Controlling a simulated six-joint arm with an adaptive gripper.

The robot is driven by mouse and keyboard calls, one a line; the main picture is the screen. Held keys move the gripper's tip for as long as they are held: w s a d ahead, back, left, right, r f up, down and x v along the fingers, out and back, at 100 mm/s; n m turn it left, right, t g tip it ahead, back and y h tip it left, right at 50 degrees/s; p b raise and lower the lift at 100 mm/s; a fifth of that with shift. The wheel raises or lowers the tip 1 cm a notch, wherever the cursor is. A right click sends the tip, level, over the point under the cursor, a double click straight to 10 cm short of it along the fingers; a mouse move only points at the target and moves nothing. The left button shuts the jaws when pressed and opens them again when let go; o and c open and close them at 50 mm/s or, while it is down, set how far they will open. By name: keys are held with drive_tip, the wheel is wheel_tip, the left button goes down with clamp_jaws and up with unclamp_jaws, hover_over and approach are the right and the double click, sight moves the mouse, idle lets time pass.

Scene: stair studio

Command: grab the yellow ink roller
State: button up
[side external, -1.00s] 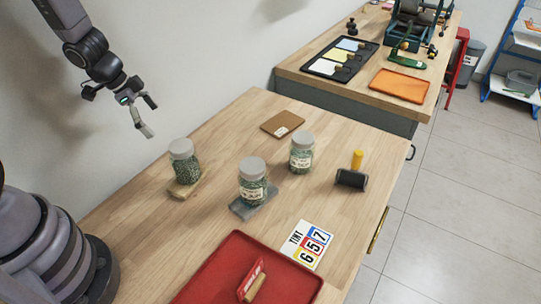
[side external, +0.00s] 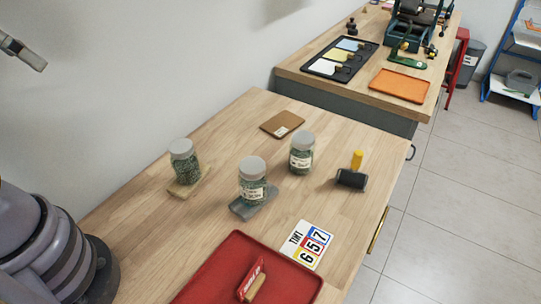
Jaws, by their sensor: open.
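The ink roller has a yellow handle (side external: 357,160) and a dark cylinder (side external: 351,179). It stands near the right edge of the wooden table in the side external view, handle up, with nothing touching it. Only one finger of my gripper (side external: 32,57) shows, at the upper left edge of the picture. It is high and far to the left of the roller. My gripper is open; the rest of it is out of frame, and I see nothing held.
Green-filled jars stand on a wooden block (side external: 188,187), on a grey block (side external: 248,208) and beside the roller (side external: 301,154). A brown pad (side external: 281,123) lies behind. A number card (side external: 305,245) and red tray (side external: 215,270) are in front. Bare wood surrounds the roller.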

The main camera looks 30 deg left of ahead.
drive_tip(key=shift+s+d, duration=0.15)
drive_tip(key=c, duration=0.7)
drive_tip(key=shift+c, duration=0.2)
